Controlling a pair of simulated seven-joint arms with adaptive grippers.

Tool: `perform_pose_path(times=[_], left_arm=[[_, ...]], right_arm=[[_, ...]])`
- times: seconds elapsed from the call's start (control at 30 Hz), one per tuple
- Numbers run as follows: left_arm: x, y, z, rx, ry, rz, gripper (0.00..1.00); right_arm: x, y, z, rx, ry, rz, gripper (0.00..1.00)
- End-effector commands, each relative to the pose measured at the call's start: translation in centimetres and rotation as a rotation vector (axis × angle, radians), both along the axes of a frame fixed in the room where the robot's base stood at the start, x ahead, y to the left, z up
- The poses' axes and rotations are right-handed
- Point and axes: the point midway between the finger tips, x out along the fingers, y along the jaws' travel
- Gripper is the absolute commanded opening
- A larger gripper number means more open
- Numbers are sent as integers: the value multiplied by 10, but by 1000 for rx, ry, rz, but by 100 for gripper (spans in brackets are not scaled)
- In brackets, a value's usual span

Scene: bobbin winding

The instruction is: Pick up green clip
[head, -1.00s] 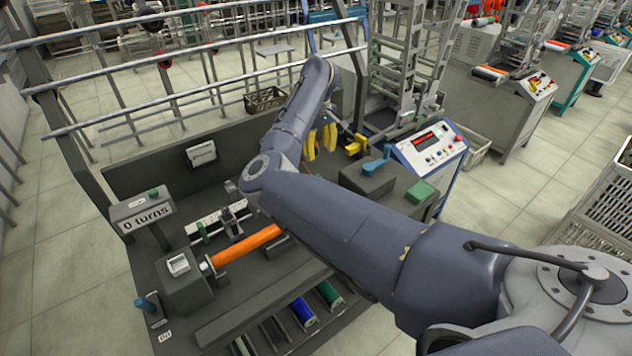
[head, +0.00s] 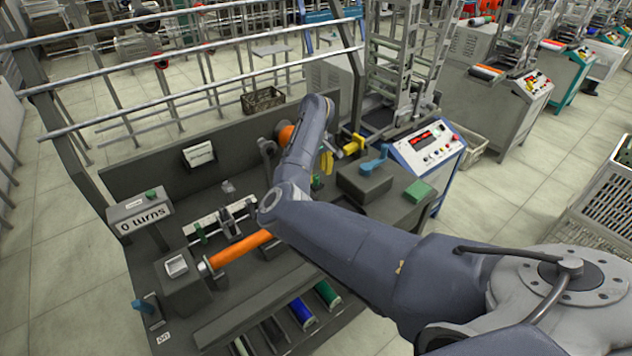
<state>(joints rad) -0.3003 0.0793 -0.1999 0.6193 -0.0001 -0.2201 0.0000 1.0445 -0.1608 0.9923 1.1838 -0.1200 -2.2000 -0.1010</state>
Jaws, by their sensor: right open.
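A small dark-green piece (head: 200,233), which looks like the green clip, stands at the left end of the pale rail on the bench. It is too small to see its shape well. My right arm reaches in from the lower right and bends over the bench. My right gripper (head: 343,151) is open, partly hidden behind its own forearm. It is near hanging yellow pieces (head: 327,162) and a yellow block (head: 356,146), well to the right of the green piece. I cannot tell whether it touches them. My left gripper is not in view.
An orange roller (head: 236,249) lies in front of the rail, partly behind my arm. A green block (head: 419,191) and a dark box with a blue handle (head: 373,165) stand at right. Blue (head: 301,313) and green (head: 327,294) spools lie in front. A turns counter (head: 141,213) stands left.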

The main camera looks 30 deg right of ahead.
Motion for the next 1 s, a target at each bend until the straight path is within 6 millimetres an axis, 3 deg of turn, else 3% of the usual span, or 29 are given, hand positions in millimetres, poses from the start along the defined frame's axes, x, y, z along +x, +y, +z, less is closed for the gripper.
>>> perform_pose_path(times=[0.2,0.5,0.9,1.0], left_arm=[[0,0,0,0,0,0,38],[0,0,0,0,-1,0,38],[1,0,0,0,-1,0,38],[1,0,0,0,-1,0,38]], right_arm=[[0,0,-25,-1,0,0,47],[0,0,-27,0,-1,0,46],[0,0,-27,0,-1,0,0],[0,0,-27,0,-1,0,0]])
